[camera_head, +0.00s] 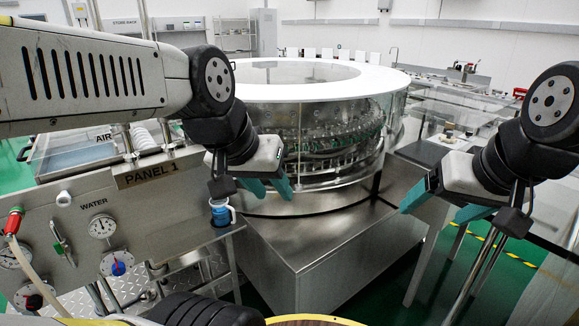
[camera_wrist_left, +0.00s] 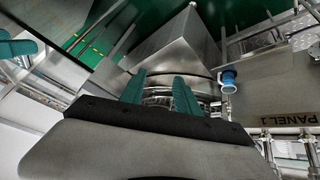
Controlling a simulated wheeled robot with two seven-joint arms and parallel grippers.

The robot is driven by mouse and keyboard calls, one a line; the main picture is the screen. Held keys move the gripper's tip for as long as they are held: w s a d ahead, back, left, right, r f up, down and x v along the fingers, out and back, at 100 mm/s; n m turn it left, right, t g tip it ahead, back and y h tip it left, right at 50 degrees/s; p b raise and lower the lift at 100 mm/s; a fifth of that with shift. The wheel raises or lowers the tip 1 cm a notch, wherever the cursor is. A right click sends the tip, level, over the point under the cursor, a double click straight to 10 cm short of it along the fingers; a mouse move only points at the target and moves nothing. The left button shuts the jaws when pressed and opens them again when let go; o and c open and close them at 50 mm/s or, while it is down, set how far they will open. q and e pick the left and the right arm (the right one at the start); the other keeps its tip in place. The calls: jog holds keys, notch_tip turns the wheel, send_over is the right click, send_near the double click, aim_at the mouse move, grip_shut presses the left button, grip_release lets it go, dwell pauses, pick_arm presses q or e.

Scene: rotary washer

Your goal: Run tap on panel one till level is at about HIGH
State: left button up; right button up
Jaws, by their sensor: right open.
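Panel one (camera_head: 150,176) is a grey metal panel at the left of the head view, marked PANEL 1; its sign also shows in the left wrist view (camera_wrist_left: 293,117). I cannot tell which is the tap. My right gripper (camera_head: 440,205) is open and empty. No level marking is readable.
The round glass-walled washer (camera_head: 320,135) with a white rim stands behind my grippers on a steel base (camera_head: 320,245). A work table (camera_head: 450,125) is at the right. Green floor (camera_head: 500,275) shows between them.

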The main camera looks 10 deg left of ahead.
dwell(0.4)
pick_arm(q)
jog(key=w+d+f+m+t, duration=0.1)
jog(key=w+f+t, duration=0.1)
jog(key=w, duration=1.5)
jog(key=w+a+f+t+y, duration=0.1)
jog(key=w+a+f, duration=0.15)
jog(key=w, duration=0.25)
jog(key=w+a+f+t+y, duration=0.1)
jog(key=w+f, duration=0.3)
jog(key=w, duration=0.2)
jog(key=w+a+f+m+t+y, duration=0.1)
jog(key=w+a+f+m+y, duration=0.15)
jog(key=a+f+y, duration=0.55)
jog(key=w+a+f+m+y, duration=0.2)
jog(key=a+f+m+y, duration=0.3)
jog(key=a, duration=0.5)
jog(key=shift+n+y, duration=0.5)
jog(key=shift+n, duration=0.05)
jog(key=x, duration=0.4)
jog(key=f+x, duration=0.1)
jog(key=x, duration=0.2)
jog(key=shift+w+d, duration=0.1)
jog(key=shift+w, duration=0.05)
